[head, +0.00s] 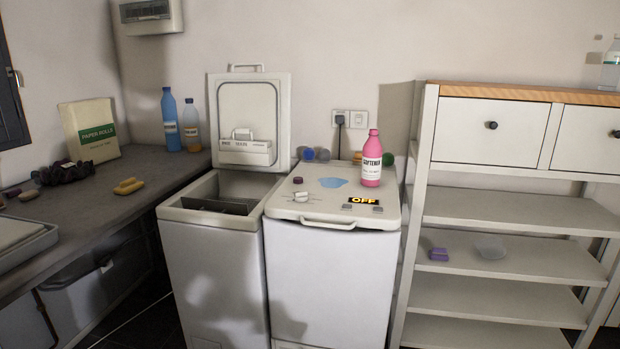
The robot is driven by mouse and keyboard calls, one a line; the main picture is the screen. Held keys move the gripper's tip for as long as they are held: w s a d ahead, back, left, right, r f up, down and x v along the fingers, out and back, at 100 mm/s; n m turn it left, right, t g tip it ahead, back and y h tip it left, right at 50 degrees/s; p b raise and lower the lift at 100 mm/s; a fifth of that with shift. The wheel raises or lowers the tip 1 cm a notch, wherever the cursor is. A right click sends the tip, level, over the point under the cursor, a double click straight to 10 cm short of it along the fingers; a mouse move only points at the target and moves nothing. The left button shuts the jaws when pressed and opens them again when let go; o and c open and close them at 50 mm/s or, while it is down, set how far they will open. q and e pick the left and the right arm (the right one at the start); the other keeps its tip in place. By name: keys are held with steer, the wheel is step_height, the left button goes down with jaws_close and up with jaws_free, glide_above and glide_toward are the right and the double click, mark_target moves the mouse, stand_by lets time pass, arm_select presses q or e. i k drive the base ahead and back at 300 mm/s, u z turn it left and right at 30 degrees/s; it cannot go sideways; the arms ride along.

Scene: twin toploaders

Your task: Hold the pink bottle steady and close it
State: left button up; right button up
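The pink bottle (371,172), with a white softener label, stands upright on the closed lid of the right toploader (333,272), towards its back right corner. Its narrow neck points up. It is too small to tell whether a cap sits on it. A small dark purple round piece (297,180) and a small white piece (301,197) lie on the left part of the same lid; I cannot tell whether either is a cap. Neither of my grippers is in view, and nothing touches the bottle.
A blue puddle-like patch (333,182) and an OFF display (363,200) are on the lid. The left toploader (215,265) stands open, its lid (282,120) raised. A shelf unit (430,150) stands close right. A counter (150,172) with bottles is at left.

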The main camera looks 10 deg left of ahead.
mark_target(372, 154)
steer(key=u, duration=0.6)
steer(key=k, duration=1.35)
steer(key=u, duration=0.7)
steer(key=i, duration=2.65)
steer(key=z, duration=1.75)
steer(key=i, duration=0.6)
steer(key=z, duration=0.55)
